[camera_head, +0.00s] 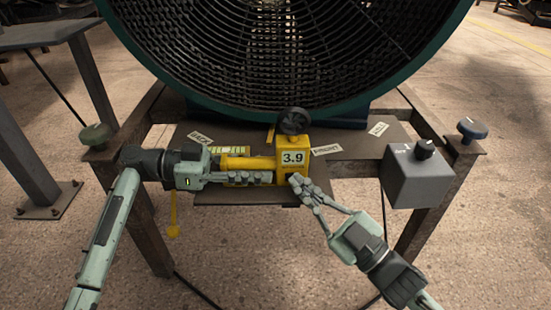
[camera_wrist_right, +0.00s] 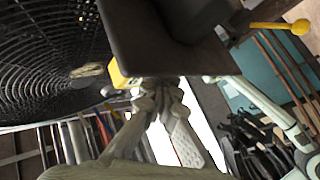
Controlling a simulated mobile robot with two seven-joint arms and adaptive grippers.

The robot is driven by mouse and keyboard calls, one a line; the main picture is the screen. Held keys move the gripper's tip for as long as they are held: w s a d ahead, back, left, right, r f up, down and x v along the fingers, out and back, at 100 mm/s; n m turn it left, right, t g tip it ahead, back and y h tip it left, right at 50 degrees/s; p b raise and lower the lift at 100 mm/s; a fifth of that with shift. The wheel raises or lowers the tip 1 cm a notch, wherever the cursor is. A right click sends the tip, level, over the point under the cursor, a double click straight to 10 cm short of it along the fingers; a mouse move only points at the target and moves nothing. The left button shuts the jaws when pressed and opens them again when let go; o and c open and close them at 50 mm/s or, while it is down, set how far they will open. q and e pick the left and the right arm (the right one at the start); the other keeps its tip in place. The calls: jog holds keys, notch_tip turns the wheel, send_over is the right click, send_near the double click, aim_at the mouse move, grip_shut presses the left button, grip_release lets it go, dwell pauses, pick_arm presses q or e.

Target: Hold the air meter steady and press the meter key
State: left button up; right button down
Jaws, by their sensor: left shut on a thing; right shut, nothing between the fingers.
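The yellow air meter (camera_head: 293,167) has a display reading 3.9, a small dark fan wheel on top and a long handle (camera_head: 240,163) to the left. It sits at the shelf in front of the big fan. My left gripper (camera_head: 262,178) is shut on the meter's handle from the left. My right gripper (camera_head: 296,181) is shut and empty, its fingertips at the front of the meter's body just below the display. Whether they touch it I cannot tell, and I cannot make out the key. In the right wrist view the closed fingertips (camera_wrist_right: 158,88) are beside a yellow part of the meter (camera_wrist_right: 119,76).
The large round fan (camera_head: 285,60) with a green rim stands behind the shelf (camera_head: 365,145). A grey control box with a black knob (camera_head: 415,178) is on the right. Round knobs stand on the frame's left (camera_head: 96,135) and right (camera_head: 472,128) corners. A yellow ball-ended piece (camera_head: 173,230) hangs below the left gripper.

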pick_arm(q)
jog(key=shift+s, duration=0.1)
pick_arm(e)
jog(key=shift+s, duration=0.45)
jog(key=s, duration=0.6)
dwell(0.5)
dwell(0.4)
pick_arm(q)
jog(key=o, duration=0.9)
jog(key=shift+o, duration=0.2)
jog(key=shift+a, duration=0.1)
